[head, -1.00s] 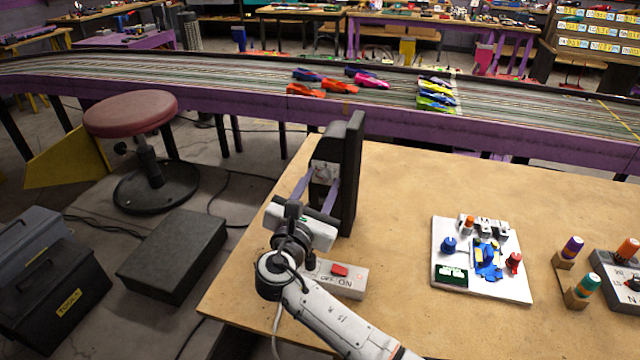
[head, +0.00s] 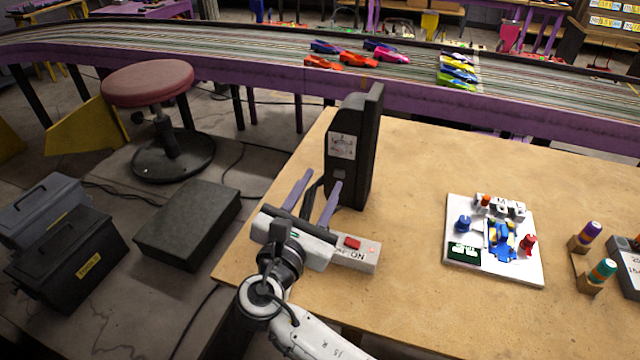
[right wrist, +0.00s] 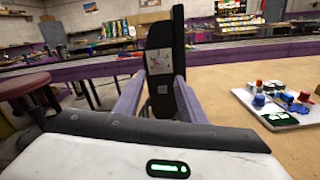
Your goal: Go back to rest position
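My right gripper (head: 312,198) is in front of a black upright box (head: 356,150) with a white label, near the left end of the wooden table. Its two purple fingers are spread, with nothing between them. In the right wrist view the open fingers (right wrist: 150,100) point at the black box (right wrist: 160,65), which stands beyond them. The gripper's body partly covers a grey switch box (head: 357,253) with a red rocker and a small lit red light. My left gripper is not in view.
A white board (head: 455,215) with a small blue and yellow car and coloured parts lies on the table (head: 420,300). Bottles on wooden stands (head: 594,285) are at the right. A red stool (head: 148,83) and dark cases (head: 188,222) stand left. The slot track (head: 230,45) runs behind.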

